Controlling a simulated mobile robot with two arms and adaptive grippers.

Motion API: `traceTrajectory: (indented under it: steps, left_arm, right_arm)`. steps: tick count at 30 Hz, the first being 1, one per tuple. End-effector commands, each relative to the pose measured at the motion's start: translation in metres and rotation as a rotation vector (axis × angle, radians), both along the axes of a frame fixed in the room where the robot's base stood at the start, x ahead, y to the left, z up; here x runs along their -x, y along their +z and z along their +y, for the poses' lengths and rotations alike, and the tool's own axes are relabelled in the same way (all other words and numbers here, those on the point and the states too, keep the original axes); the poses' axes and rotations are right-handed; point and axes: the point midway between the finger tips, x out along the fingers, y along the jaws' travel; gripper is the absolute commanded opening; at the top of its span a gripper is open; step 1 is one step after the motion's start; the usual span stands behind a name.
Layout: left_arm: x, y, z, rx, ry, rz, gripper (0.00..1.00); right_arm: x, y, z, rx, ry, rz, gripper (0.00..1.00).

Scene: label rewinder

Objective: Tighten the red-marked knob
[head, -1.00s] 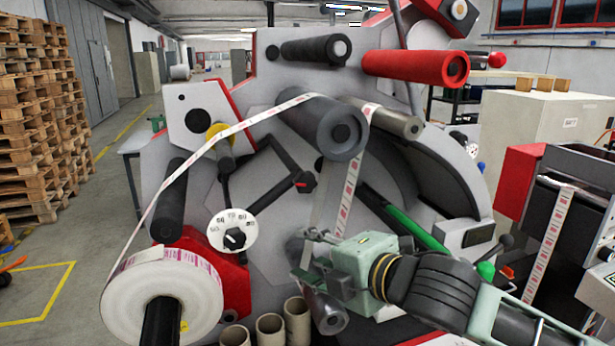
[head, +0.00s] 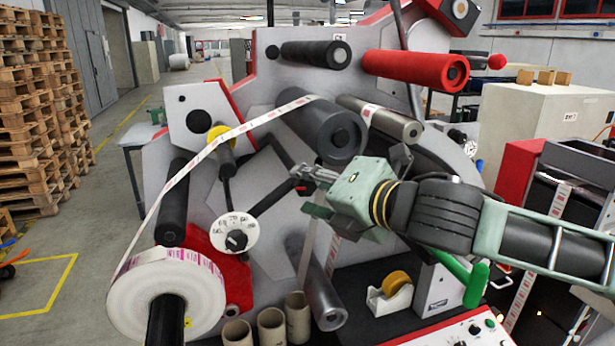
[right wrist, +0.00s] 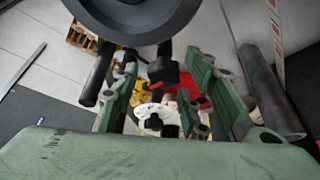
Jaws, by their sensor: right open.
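The red-marked knob (head: 303,188) is a small dark knob with a red mark, at the end of a black arm on the machine's grey front panel. In the head view it is partly hidden by my right gripper (head: 307,191), which is open with its fingers around or just in front of it. In the right wrist view a black knob (right wrist: 164,72) shows between the spread green fingers (right wrist: 162,85). I cannot tell whether they touch it. My left gripper is not in view.
A white dial (head: 235,233) with a black knob sits below left of the gripper. A large grey roller (head: 325,125) is close above. The label web (head: 215,145) runs down to a label roll (head: 165,290). Cardboard cores (head: 271,325) and a tape dispenser (head: 390,297) stand below.

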Motion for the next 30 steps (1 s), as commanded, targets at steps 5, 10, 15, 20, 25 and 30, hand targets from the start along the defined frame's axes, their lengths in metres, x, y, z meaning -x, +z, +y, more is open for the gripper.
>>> traceTrajectory:
  steps: [5, 10, 15, 20, 25, 30]
  left_arm:
    - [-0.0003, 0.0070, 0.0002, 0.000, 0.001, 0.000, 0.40]
    - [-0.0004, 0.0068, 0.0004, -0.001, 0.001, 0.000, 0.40]
    - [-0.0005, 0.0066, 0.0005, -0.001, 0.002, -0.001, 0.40]
    - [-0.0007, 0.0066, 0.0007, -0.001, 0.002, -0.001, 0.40]
    - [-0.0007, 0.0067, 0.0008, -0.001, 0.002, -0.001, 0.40]
    - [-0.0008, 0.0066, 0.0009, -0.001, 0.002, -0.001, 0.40]
  right_arm:
    - [-0.0119, -0.0020, 0.0090, -0.001, 0.000, 0.000, 0.41]
    - [-0.0139, -0.0038, 0.0101, -0.001, 0.000, -0.001, 0.41]
    - [-0.0136, -0.0038, 0.0100, -0.001, 0.000, -0.001, 0.37]
    - [-0.0135, -0.0036, 0.0100, -0.001, 0.000, -0.001, 0.23]
    - [-0.0133, -0.0024, 0.0102, -0.003, 0.000, -0.003, 0.08]
    - [-0.0133, -0.0015, 0.0103, -0.005, 0.000, -0.005, 0.01]
